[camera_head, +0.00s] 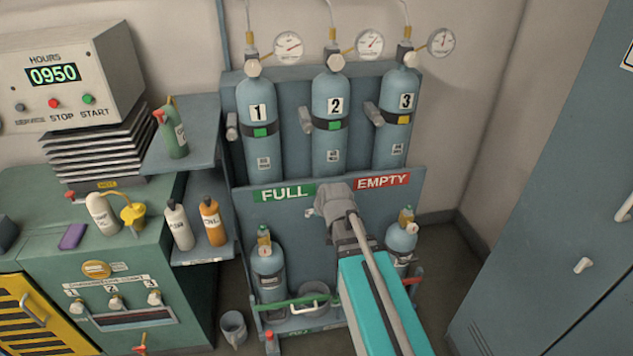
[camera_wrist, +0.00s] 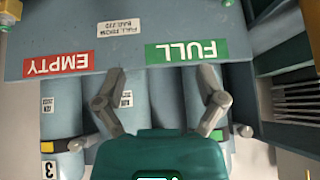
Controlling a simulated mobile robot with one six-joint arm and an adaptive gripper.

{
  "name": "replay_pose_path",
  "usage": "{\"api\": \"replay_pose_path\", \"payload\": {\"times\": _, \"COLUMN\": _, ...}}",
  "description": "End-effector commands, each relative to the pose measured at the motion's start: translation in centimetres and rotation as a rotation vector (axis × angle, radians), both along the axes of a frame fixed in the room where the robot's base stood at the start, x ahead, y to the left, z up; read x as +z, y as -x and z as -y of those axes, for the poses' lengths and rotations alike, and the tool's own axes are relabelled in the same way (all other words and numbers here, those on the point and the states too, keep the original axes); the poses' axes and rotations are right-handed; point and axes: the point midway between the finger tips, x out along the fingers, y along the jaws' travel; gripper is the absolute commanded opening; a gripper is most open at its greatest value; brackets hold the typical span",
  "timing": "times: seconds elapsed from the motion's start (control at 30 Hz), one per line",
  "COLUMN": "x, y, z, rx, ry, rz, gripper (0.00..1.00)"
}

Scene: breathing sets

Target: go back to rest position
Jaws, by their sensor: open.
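My gripper (camera_head: 333,200) is in front of the rack panel, near the gap between the green FULL sign (camera_head: 284,193) and the red EMPTY sign (camera_head: 382,181). In the wrist view my gripper (camera_wrist: 163,80) has its two grey fingers spread apart, with nothing between them. That view shows the rack upside down, with the FULL sign (camera_wrist: 187,52) and the EMPTY sign (camera_wrist: 59,65) beyond the fingers. My arm hides part of the lower rack in the head view.
Cylinders 1 (camera_head: 259,118), 2 (camera_head: 332,115) and 3 (camera_head: 401,112) stand upright in the rack. Two smaller cylinders, left (camera_head: 269,269) and right (camera_head: 401,241), stand lower. A green cabinet (camera_head: 190,310) is left; a blue-grey cabinet (camera_head: 560,220) is right.

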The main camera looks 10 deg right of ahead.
Motion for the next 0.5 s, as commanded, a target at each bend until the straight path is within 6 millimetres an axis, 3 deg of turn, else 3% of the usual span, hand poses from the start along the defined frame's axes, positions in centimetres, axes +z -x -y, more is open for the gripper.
{"api": "replay_pose_path", "payload": {"times": 0.5, "x": 0.14, "y": 0.33, "z": 0.03, "rx": 0.0, "ry": 0.001, "rz": -0.012, "gripper": 0.89}}
